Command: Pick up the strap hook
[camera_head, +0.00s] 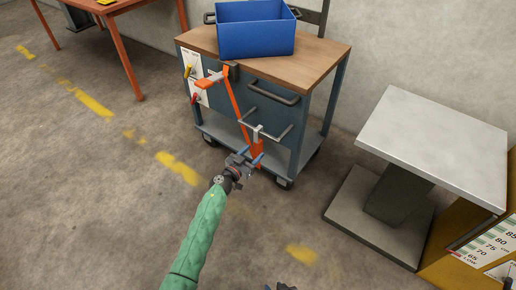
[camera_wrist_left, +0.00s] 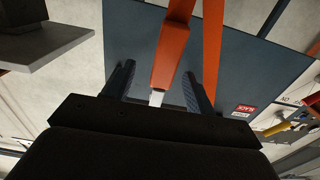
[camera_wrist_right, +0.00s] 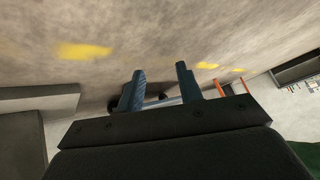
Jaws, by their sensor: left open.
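The orange strap hook shows in the left wrist view (camera_wrist_left: 170,60) as a broad orange piece with a pale metal tip; a second orange band runs beside it. In the head view its orange lower end (camera_head: 258,149) hangs at the cart's side, below a long orange strap (camera_head: 234,98). My left gripper (camera_head: 248,158) is open at this lower end. In the left wrist view the orange piece lies between the two spread fingers, with gaps on both sides. My right gripper (camera_wrist_right: 160,85) is open and empty over the floor; only its dark tip shows at the head view's bottom edge.
The cart (camera_head: 310,105) has a wooden top with a blue bin (camera_head: 255,38). A grey bar with prongs (camera_head: 262,130) sticks out close to my left gripper. A grey pedestal table (camera_head: 435,140) stands to the right.

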